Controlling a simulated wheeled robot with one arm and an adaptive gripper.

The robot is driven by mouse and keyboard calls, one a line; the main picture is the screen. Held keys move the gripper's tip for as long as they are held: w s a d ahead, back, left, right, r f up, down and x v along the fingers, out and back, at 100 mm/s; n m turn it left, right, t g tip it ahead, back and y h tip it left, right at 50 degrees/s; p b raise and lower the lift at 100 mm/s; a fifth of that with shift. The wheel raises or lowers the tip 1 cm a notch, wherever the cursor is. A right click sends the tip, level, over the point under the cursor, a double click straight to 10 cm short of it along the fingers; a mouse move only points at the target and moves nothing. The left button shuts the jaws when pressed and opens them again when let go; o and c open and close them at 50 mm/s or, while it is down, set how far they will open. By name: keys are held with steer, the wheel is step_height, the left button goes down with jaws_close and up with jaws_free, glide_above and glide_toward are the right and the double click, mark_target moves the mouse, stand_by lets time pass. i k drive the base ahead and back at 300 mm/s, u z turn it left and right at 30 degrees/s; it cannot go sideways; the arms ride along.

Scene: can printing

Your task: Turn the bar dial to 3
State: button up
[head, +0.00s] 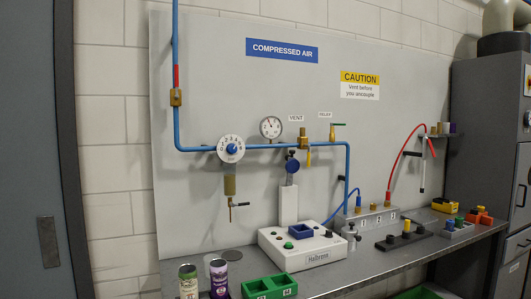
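A round white dial (222,142) with numbers around its rim and a blue knob (232,149) at its centre is on the blue air pipe, left of the middle of the head view. The numbers are small, and I cannot tell which one the knob points to. A brass-coloured cylinder (230,186) hangs below the dial. A round pressure gauge (271,127) with a white face sits up and right of the dial; its reading is too small to tell. My gripper is not in view.
A grey cabinet (485,130) stands at the right. The space in front of the dial looks clear.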

mark_target(231, 148)
steer(key=u, duration=0.55)
steer(key=i, duration=0.5)
steer(key=u, duration=0.8)
steer(key=i, duration=0.6)
steer(key=u, duration=0.05)
